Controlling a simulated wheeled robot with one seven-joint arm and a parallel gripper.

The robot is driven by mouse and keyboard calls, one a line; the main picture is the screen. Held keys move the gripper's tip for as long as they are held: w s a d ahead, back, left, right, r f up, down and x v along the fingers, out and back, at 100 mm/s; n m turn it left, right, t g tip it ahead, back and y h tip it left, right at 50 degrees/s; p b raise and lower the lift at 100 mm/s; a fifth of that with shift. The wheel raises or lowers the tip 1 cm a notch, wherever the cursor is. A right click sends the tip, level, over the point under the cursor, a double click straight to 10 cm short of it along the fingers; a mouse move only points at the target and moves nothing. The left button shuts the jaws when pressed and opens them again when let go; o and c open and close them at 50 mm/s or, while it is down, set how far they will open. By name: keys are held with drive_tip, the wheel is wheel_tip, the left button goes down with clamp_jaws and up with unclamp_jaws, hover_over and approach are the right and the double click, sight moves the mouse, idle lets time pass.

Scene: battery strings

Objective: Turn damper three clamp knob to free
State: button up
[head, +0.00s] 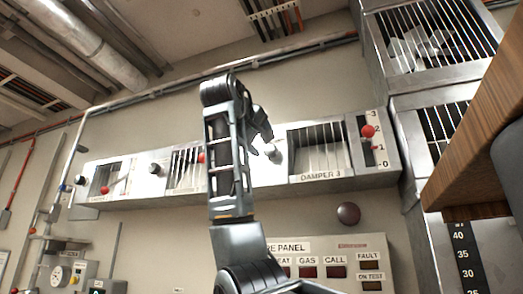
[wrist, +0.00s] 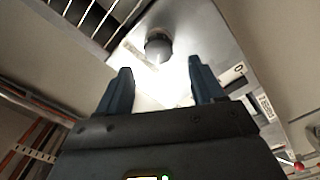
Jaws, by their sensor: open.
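The Damper 3 unit (head: 322,177) is a pale metal wall panel with a barred grille and a printed label. A round clamp knob (head: 273,152) sits just left of that grille, partly hidden by my gripper (head: 262,127). In the wrist view a dark round knob (wrist: 158,44) stands on the bright panel, ahead of my gripper (wrist: 160,68). Its blue fingers are open and empty, and the knob lies beyond the gap between them, apart from both. A red lever ball (head: 369,131) sits on the 0 to 3 scale, between 1 and 3.
More damper units with red balls (head: 104,190) and a dark knob (head: 155,169) run to the left. A fire panel (head: 330,262) is below. Wire cages (head: 425,45) and a wooden surface (head: 480,140) crowd the right side.

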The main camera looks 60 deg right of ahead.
sight(268, 149)
drive_tip(key=d+p, duration=0.1)
drive_tip(key=d, duration=0.2)
drive_tip(key=d+p, duration=0.1)
drive_tip(key=d, duration=0.2)
drive_tip(key=shift+w+d+r, duration=0.15)
drive_tip(key=shift+w+r, duration=0.05)
drive_tip(key=shift+d+f+p, duration=0.1)
drive_tip(key=shift+d+p, duration=0.2)
drive_tip(key=shift+d, duration=0.4)
drive_tip(key=shift+c, duration=0.4)
drive_tip(key=c, duration=1)
drive_tip(key=shift+o, duration=0.2)
